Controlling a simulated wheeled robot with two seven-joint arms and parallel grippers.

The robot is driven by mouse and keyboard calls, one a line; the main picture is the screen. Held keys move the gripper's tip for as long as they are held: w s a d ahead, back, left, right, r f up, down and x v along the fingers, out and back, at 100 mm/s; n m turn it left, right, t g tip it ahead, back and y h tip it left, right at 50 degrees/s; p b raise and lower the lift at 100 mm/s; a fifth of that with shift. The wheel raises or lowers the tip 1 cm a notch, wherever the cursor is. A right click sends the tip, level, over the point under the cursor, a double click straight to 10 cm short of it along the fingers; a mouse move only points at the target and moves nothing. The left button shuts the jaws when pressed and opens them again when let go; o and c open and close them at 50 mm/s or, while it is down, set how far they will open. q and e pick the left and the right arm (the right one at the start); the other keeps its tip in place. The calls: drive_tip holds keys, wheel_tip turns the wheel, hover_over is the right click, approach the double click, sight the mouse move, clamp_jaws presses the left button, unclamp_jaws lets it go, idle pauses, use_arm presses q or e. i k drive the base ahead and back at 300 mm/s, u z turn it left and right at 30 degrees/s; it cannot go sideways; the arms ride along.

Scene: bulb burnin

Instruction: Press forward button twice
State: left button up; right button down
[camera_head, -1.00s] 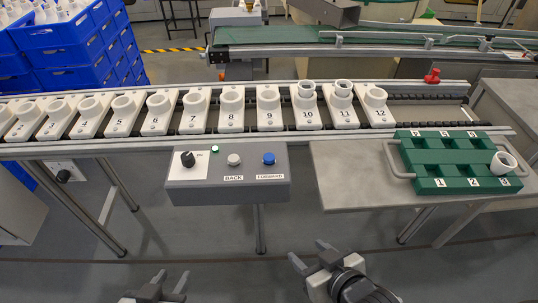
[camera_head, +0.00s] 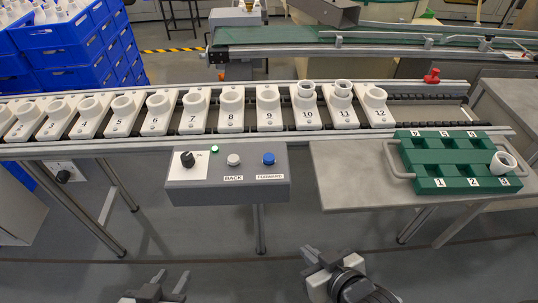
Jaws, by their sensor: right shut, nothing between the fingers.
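The blue forward button (camera_head: 268,159) sits at the right end of the grey control box (camera_head: 220,192), above the label FORWARD. The white back button (camera_head: 234,160) is to its left, then a small green light (camera_head: 215,149) and a black knob (camera_head: 187,159). My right gripper (camera_head: 314,254) is shut and empty, below and right of the box, apart from the buttons. My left gripper (camera_head: 171,280) is open and empty at the bottom edge, below the box.
Numbered white holders (camera_head: 232,108) stand in a row on the conveyor behind the box. A grey side table (camera_head: 345,180) holds a green tray (camera_head: 445,185) with a white cup-like part (camera_head: 502,163). A red knob (camera_head: 432,76) is on the far rail. Floor space below the box is clear.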

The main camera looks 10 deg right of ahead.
sight(268, 158)
drive_tip(key=z, duration=0.5)
drive_tip(key=k, duration=1.25)
drive_tip(key=u, duration=0.5)
drive_tip(key=i, duration=1.65)
drive_tip(key=z, duration=0.35)
